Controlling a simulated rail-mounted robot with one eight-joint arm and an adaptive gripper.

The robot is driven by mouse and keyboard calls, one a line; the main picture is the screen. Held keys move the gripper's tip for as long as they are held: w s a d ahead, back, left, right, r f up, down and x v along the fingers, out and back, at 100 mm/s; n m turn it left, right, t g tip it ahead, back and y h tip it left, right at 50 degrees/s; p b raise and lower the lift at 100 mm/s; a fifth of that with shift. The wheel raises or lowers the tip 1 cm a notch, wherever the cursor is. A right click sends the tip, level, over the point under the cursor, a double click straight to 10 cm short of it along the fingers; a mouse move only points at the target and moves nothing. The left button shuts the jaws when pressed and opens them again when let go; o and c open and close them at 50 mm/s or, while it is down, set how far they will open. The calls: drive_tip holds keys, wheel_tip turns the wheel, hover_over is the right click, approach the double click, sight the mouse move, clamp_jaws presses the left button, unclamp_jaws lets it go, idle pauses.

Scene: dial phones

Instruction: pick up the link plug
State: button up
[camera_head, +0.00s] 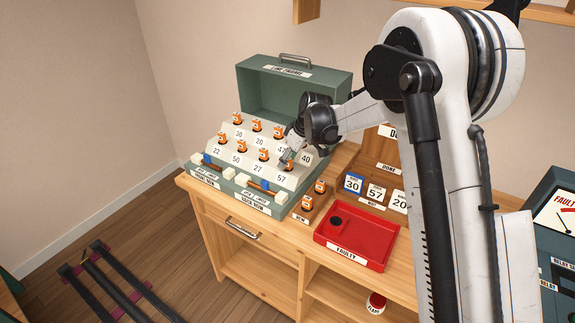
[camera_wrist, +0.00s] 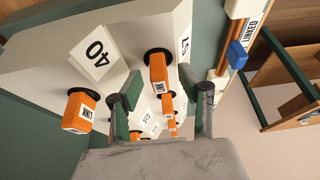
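Several orange plugs with white labels stand in black sockets on the white stepped rack. In the wrist view one plug (camera_wrist: 158,72) near the 57 label shows between my fingers, farther off than the fingertips. Another plug (camera_wrist: 80,115), with a label reading LINK, is to the left, beside the 40 card and outside the fingers. My gripper (camera_wrist: 163,97) is open and nothing is held in it. In the head view my gripper (camera_head: 290,154) hangs over the right end of the rack, just above a front-row plug (camera_head: 288,167). The 40 plug is hidden there.
The green case (camera_head: 293,87) stands open behind the rack. To the right are a wooden box with more orange plugs (camera_head: 307,204), number cards (camera_head: 375,193) and a red FAULTY tray (camera_head: 365,232) holding a dark round piece.

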clamp_jaws()
drive_tip(key=shift+r, duration=0.15)
drive_tip(key=shift+r, duration=0.25)
wheel_tip(320, 180, up, 4)
drive_tip(key=shift+s+f, duration=0.1)
drive_tip(key=shift+f, duration=0.1)
drive_tip(key=s+a+r, duration=0.6)
drive_tip(key=s+a, duration=0.2)
drive_tip(key=shift+a+r, duration=0.15)
drive_tip(key=shift+r, duration=0.15)
